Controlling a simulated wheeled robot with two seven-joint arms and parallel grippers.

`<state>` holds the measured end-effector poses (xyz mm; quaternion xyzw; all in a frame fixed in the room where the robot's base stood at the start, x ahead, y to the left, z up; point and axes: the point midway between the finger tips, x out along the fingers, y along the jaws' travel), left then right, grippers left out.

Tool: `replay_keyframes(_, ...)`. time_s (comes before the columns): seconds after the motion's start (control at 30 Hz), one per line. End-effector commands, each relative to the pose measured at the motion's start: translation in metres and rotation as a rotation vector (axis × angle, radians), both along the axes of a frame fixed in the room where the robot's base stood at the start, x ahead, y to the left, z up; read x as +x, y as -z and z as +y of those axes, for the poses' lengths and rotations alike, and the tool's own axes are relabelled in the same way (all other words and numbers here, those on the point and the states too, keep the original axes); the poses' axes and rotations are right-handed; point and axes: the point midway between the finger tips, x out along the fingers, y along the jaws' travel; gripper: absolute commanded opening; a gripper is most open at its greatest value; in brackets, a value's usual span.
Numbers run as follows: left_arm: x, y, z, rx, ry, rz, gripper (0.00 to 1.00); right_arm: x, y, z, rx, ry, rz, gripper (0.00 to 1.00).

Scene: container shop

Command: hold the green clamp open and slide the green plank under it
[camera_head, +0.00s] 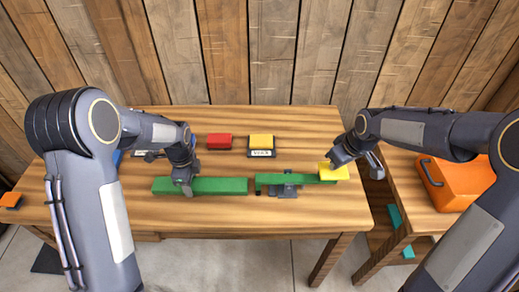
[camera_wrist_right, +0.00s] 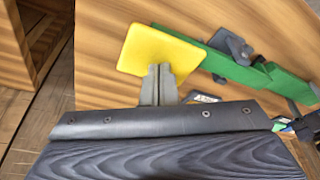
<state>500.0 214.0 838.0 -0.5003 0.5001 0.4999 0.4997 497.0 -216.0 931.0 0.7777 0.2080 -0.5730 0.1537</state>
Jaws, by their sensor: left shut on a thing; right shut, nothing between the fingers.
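The green plank (camera_head: 222,186) lies lengthwise on the left-centre of the table. My left gripper (camera_head: 184,187) is shut on it near its left part. The green clamp (camera_head: 297,179) is to the plank's right, a green bar on a grey mount (camera_head: 285,190) with a yellow pad (camera_head: 334,173) at its right end. A small gap shows between plank and clamp bar. My right gripper (camera_wrist_right: 158,72) is shut and empty, its fingertips at the yellow pad's edge in the right wrist view; I cannot tell how firmly they touch. The clamp bar (camera_wrist_right: 255,72) shows there too.
A red block (camera_head: 219,141) and a yellow block (camera_head: 261,142) on a labelled dark base stand behind the plank and clamp. An orange case (camera_head: 455,184) sits on a side table at right. An orange item (camera_head: 10,200) is at far left. The table's front strip is clear.

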Motion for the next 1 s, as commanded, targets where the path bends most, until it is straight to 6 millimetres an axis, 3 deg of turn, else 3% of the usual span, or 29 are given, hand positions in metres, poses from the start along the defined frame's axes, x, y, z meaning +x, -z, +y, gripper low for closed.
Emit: replay_keyframes(1.0,0.0,0.0,0.0,0.0,0.0,-0.001,0.22,-0.002,0.042,0.004,0.004,-0.005,0.005,0.0)
